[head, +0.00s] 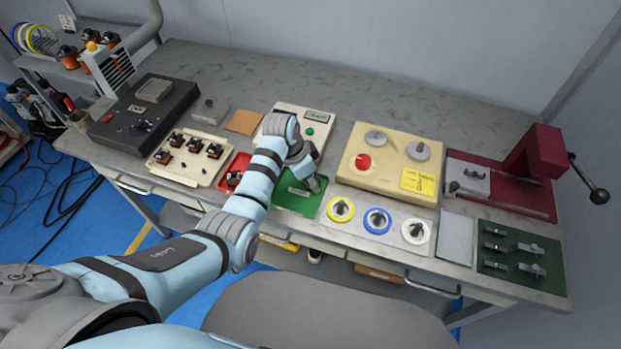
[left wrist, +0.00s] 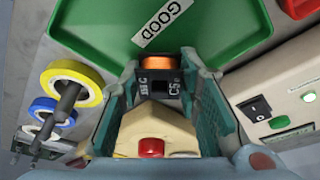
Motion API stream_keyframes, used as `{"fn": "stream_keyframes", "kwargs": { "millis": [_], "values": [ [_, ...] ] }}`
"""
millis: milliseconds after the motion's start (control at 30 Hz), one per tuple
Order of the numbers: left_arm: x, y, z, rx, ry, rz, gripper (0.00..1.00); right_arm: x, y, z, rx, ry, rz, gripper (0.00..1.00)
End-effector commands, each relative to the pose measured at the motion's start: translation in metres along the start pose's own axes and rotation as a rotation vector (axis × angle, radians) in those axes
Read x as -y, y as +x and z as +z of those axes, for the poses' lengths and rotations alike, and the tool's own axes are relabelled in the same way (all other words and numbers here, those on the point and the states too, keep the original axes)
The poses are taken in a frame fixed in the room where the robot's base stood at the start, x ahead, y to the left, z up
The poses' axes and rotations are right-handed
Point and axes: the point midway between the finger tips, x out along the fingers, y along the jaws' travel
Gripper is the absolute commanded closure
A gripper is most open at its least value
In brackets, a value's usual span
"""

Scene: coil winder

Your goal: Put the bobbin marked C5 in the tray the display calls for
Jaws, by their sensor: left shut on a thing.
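My left gripper (head: 311,184) is over the green tray (head: 290,202) in the head view. In the left wrist view it is shut on the bobbin marked C5 (left wrist: 171,86), a black part with copper winding. The green tray (left wrist: 225,28) carries a GOOD label there; I cannot tell whether the bobbin touches it. The red tray (head: 226,182), just left of it, holds a bobbin. The display (head: 316,115) is on the pale box behind; its text is too small to read. My right gripper is not in view.
A cream tray (head: 186,177) with several bobbins lies to the left. A cream box with a red button (head: 363,161) stands right of the green tray. Yellow, blue and white spools (head: 377,220) sit at the front right. A red press (head: 538,152) stands far right.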

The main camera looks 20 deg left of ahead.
Motion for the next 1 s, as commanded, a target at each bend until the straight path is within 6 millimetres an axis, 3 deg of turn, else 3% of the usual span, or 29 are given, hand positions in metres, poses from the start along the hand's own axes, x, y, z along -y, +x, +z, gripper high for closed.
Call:
{"fn": "stream_keyframes", "kwargs": {
  "millis": [100,200,233,333,800,1000],
  "values": [
    [0.000,0.006,0.001,-0.003,0.001,-0.003,1.00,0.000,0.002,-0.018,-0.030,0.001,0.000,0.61],
    [0.000,0.007,0.001,-0.003,0.001,-0.002,1.00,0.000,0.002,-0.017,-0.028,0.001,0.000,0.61],
    [-0.001,0.007,0.001,-0.003,0.001,-0.002,0.66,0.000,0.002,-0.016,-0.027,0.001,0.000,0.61],
    [-0.001,0.007,0.001,-0.002,0.001,0.000,0.50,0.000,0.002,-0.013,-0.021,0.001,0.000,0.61],
    [-0.001,0.004,-0.001,-0.005,0.000,-0.002,0.49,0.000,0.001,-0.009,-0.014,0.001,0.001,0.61],
    [0.001,-0.024,-0.005,-0.007,0.000,-0.005,0.49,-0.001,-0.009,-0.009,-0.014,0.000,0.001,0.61]
  ]
}}
